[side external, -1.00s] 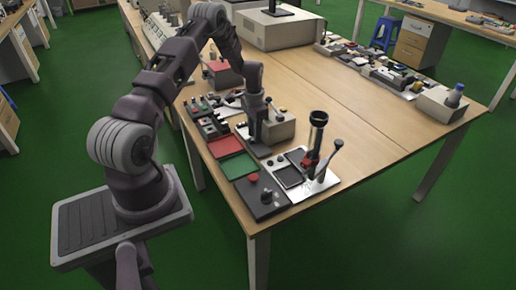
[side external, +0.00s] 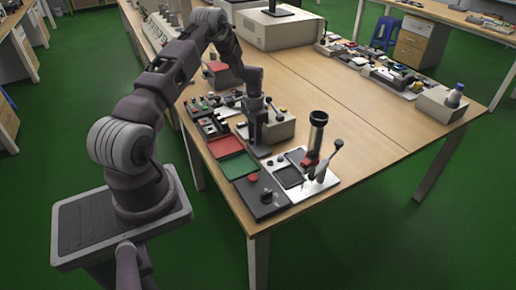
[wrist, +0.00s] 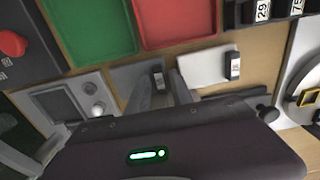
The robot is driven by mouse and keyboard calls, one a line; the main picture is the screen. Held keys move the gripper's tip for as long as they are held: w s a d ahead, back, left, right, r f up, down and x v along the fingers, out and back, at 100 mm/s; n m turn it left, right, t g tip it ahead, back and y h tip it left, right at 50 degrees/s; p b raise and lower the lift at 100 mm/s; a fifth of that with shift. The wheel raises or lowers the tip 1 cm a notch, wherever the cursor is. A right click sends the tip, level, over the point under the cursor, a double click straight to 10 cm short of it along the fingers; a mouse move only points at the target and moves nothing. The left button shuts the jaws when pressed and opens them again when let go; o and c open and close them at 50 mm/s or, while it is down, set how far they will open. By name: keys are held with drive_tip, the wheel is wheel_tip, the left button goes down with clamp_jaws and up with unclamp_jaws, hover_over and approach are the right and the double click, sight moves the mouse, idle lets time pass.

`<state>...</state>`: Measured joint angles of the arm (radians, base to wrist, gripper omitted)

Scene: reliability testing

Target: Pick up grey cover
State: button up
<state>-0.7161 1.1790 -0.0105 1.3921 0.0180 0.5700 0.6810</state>
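A grey plate (wrist: 128,80) with a small dark upright handle (wrist: 158,79) lies between the green and red trays and my gripper in the wrist view; I take it for the grey cover. My gripper (wrist: 163,80) has two grey fingers spread apart, with the handle showing between them. I cannot tell whether they touch it. In the side view, my gripper (side external: 260,152) points down close to the table, beside the trays, and hides the plate.
Green (side external: 238,166) and red (side external: 224,146) trays lie close by. A tall dark cylinder (side external: 317,130) and lever (side external: 332,155) rise nearer the front.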

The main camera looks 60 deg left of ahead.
drive_tip(key=shift+c, duration=0.2)
clamp_jaws()
drive_tip(key=shift+r, duration=2.5)
